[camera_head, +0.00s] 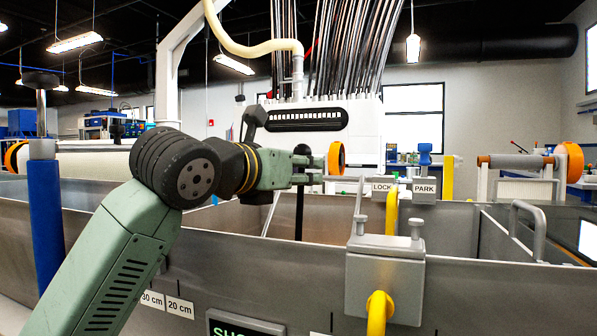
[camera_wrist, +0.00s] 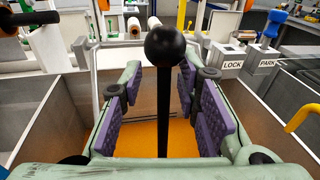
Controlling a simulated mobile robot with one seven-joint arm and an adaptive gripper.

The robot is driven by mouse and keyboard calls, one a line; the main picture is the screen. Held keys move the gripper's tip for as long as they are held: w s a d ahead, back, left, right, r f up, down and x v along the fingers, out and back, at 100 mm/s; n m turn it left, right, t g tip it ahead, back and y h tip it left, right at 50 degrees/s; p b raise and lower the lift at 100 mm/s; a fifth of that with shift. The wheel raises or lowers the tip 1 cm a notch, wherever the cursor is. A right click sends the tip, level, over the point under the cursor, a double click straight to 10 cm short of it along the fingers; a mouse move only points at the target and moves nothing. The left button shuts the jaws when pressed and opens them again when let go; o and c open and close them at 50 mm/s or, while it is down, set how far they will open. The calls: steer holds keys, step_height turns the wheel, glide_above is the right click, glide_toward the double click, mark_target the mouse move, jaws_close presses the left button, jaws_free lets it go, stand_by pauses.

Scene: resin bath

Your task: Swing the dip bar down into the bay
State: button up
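A black upright rod with a round black ball knob (camera_wrist: 168,46) stands in the middle of the wrist view; the knob also shows in the head view (camera_head: 302,150). I cannot tell for certain how the rod joins the dip bar. My gripper (camera_wrist: 158,85) has its purple-padded fingers apart, one on each side of the rod, with gaps showing. In the head view my gripper (camera_head: 308,172) is level, just below the knob. Below it is a metal-walled bay (camera_wrist: 255,105) with an orange floor (camera_wrist: 150,140). A pale grey frame (camera_wrist: 97,65) stands beyond the rod.
LOCK (camera_head: 381,188) and PARK (camera_head: 424,189) labels stand right of my gripper. A grey block with a yellow handle (camera_head: 385,275) sits on the near wall. An orange wheel (camera_head: 336,158) is beyond my gripper. A blue post (camera_head: 45,220) stands at the left.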

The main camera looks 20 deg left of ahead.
steer(key=shift+s+d, duration=0.1)
steer(key=v, duration=1.2)
steer(key=shift+c, duration=0.4)
